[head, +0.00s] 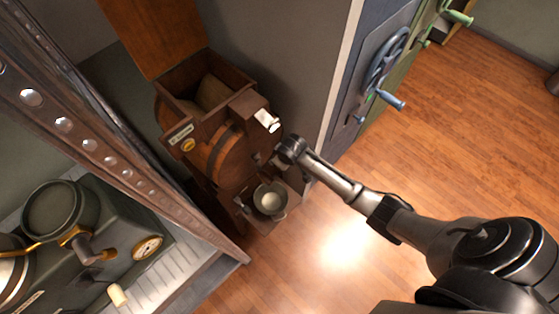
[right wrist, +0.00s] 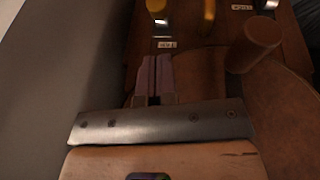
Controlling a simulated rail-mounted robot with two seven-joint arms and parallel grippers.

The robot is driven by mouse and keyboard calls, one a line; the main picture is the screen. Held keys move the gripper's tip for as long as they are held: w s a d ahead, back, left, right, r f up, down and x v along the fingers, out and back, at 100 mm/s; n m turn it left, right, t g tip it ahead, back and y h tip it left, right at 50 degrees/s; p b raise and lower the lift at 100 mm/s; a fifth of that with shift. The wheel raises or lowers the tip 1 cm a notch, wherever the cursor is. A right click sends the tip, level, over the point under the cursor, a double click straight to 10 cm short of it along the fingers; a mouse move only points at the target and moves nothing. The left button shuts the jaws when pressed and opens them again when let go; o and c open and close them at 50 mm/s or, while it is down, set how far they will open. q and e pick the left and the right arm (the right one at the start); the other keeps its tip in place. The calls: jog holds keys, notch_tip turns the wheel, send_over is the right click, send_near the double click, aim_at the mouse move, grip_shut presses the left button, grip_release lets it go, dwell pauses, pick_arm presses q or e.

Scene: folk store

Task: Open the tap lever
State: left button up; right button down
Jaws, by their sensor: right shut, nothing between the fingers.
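A wooden barrel machine (head: 222,155) with a raised lid stands against the wall in the head view. My right gripper (head: 275,157) reaches its right side, above a metal bowl (head: 270,199). In the right wrist view, my right gripper (right wrist: 154,82) is shut and empty, its fingers over the wood. Beyond the fingertips is a small white label (right wrist: 166,44), too small to read surely. Above it, a lever with a yellow end (right wrist: 156,8) is cut by the top edge and apart from the fingers; it may be the tap lever. My left gripper is out of view.
A brown round knob (right wrist: 256,45) sticks up right of the fingers, near a second label (right wrist: 241,7). A blue handwheel (head: 388,60) is on the wall panel. The wooden floor at right is clear.

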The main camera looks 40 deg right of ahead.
jog(key=b+x, duration=0.3)
jog(key=x, duration=0.4)
jog(key=shift+f, duration=0.4)
jog(key=shift+w+f, duration=0.15)
jog(key=shift+f, duration=0.3)
jog(key=shift+w+f, duration=0.1)
jog(key=shift+f, duration=0.05)
jog(key=shift+t, duration=0.3)
